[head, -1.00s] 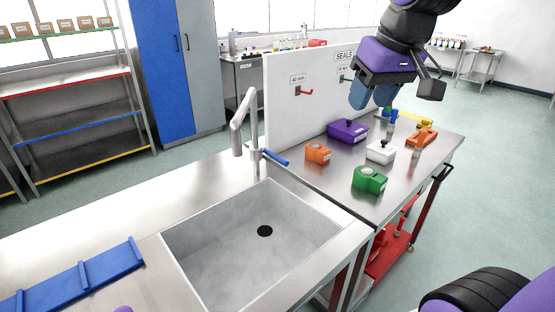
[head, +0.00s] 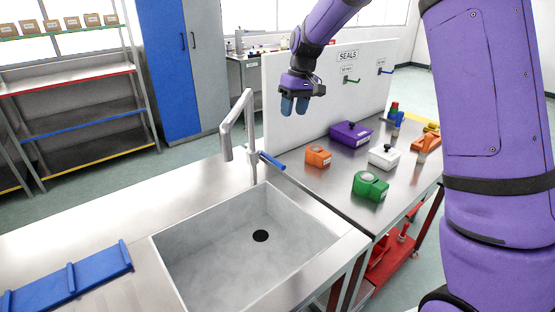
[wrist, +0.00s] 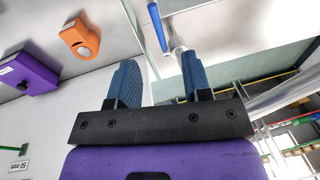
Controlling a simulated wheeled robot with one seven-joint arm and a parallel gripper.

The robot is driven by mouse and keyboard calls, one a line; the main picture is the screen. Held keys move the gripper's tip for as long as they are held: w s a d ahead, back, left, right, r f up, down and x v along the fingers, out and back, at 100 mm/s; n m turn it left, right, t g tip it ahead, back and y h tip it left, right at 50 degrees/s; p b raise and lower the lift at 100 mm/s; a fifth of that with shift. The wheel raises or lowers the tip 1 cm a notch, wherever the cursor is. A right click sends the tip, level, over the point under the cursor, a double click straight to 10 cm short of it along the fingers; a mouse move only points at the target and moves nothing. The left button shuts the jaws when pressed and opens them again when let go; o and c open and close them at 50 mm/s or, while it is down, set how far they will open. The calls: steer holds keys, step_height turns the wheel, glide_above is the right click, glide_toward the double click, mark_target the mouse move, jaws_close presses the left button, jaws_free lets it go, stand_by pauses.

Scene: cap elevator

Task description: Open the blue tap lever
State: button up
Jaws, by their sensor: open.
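The blue tap lever (head: 272,161) sticks out to the right from the side of the grey tap (head: 251,150) behind the sink. The lever also shows in the wrist view (wrist: 157,27), beyond my fingertips, near the top. My gripper (head: 294,104) is in the air above and a little right of the lever, apart from it, with its blue fingers pointing down. In the wrist view the two fingers (wrist: 160,80) are spread with nothing between them.
The sink (head: 246,245) lies in front of the tap. An orange block (head: 318,156), a purple box (head: 351,134), a white box (head: 384,156) and a green block (head: 370,185) stand on the right table. The white SEALS panel (head: 300,80) rises behind my gripper.

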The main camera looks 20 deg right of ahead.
steer(key=g, duration=0.1)
glide_toward(269, 160)
step_height(269, 160, up, 2)
steer(key=s+d, duration=0.2)
steer(key=d, duration=0.1)
steer(key=shift+n, duration=0.4)
steer(key=f, duration=0.3)
steer(key=a+f, duration=0.1)
steer(key=f, duration=0.3)
steer(key=s+a+f, duration=0.1)
steer(key=f, duration=0.2)
steer(key=shift+a+f, duration=0.1)
steer(key=shift+f, duration=0.1)
steer(key=shift+c, duration=0.2)
jaws_close()
